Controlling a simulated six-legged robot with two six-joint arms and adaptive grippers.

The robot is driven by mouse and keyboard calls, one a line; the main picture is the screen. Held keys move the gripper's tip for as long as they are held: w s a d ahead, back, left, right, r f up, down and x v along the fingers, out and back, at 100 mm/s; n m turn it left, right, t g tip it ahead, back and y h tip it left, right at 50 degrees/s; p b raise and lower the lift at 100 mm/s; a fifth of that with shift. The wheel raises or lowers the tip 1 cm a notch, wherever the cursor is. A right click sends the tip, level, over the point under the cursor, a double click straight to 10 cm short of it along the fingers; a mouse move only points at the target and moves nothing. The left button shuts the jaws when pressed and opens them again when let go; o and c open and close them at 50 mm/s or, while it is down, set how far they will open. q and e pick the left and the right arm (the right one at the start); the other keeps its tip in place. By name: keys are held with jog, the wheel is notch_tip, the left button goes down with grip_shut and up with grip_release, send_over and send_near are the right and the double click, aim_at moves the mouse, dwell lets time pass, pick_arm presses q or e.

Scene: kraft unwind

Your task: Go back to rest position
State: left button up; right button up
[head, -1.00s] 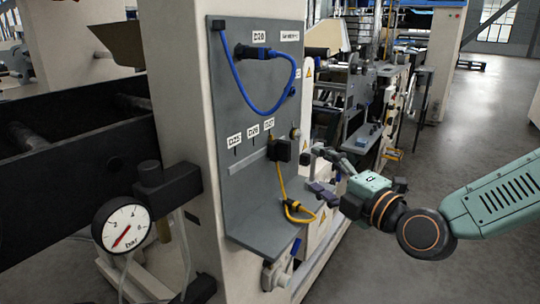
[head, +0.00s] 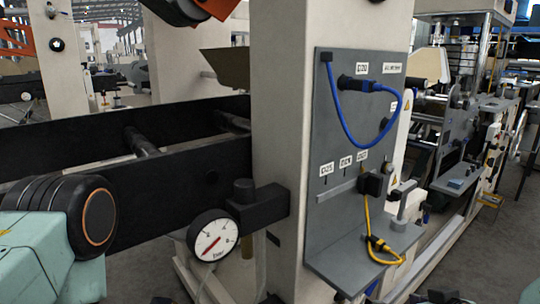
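My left arm shows as a teal link with a black ringed joint at the lower left of the head view; its gripper is out of view. At the bottom edge on the right, only small dark tips of what looks like my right gripper (head: 440,297) show, with a bit of teal arm at the corner. Most of it is cut off, so its opening cannot be told. It is below and to the right of the grey panel (head: 345,215), apart from it in the picture.
The panel carries a blue cable (head: 345,125), a black plug (head: 374,184) and a yellow cable (head: 368,215). A pressure gauge (head: 212,236) sits left of the beige column (head: 277,100). Black beams (head: 60,145) run to the left. Machinery and floor lie behind at right.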

jog(key=s+a+f+m+g+h, duration=0.1)
jog(key=s+f+g, duration=0.4)
jog(key=s+f, duration=0.5)
jog(key=s+a+f+m+g+h+p, duration=0.1)
jog(key=s+f+g, duration=0.4)
jog(key=s+f, duration=0.5)
jog(key=s, duration=0.7)
jog(key=shift+s+h, duration=0.3)
jog(key=shift+s, duration=0.05)
